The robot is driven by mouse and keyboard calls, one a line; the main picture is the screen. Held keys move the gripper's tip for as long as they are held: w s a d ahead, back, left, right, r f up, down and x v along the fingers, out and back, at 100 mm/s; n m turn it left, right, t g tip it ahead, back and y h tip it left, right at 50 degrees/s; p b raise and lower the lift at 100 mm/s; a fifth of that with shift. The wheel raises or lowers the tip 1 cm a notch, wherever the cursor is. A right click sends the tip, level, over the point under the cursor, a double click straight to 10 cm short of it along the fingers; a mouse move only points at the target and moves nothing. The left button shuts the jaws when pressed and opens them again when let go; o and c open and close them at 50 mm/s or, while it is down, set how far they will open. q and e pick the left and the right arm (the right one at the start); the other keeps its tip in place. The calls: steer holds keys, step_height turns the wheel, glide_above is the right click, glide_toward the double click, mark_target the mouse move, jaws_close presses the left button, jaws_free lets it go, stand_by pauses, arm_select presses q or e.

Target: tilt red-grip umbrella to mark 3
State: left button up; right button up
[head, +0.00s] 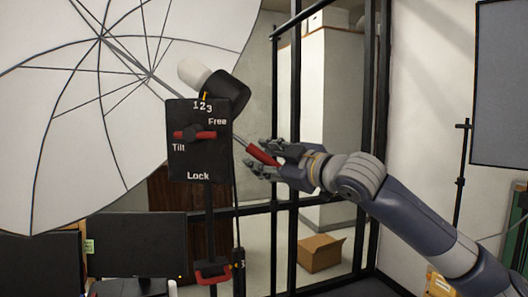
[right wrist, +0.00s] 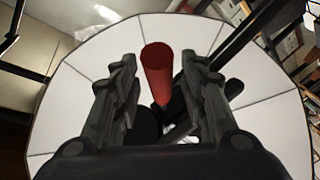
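The white umbrella (head: 120,135) fills the upper left of the head view. Its shaft ends in a red grip (head: 262,155), right of the black panel (head: 199,165). The panel carries marks 1, 2, 3 (head: 203,106) and the words Free, Tilt and Lock. A yellow pointer (head: 205,95) stands just above the marks, about over 2. A red lever (head: 206,135) lies level on the panel. My right gripper (head: 264,158) is at the red grip. In the right wrist view the red grip (right wrist: 158,70) stands between the spread fingers, with gaps on both sides. My left gripper is out of view.
A second red lever (head: 212,272) is low on the stand. Black upright bars (head: 295,190) stand behind my right gripper. A monitor (head: 137,243) is at lower left, a cardboard box (head: 320,253) on the floor beyond the bars, and a grey panel (head: 500,85) at right.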

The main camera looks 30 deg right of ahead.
steer(key=shift+w, duration=0.25)
steer(key=shift+c, duration=0.4)
steer(key=shift+s, duration=0.1)
jaws_close()
steer(key=f+b, duration=0.1)
steer(key=b, duration=0.1)
steer(key=w+a+f+m+t+b, duration=0.1)
steer(key=b, duration=0.2)
steer(key=f+m+t+b, duration=0.1)
steer(key=b, duration=0.2)
steer(key=shift+w+a+f, duration=0.2)
steer(key=shift+a+f, duration=0.05)
steer(key=shift+a, duration=0.05)
steer(key=shift+o, duration=0.4)
jaws_free()
steer(key=shift+w, duration=0.1)
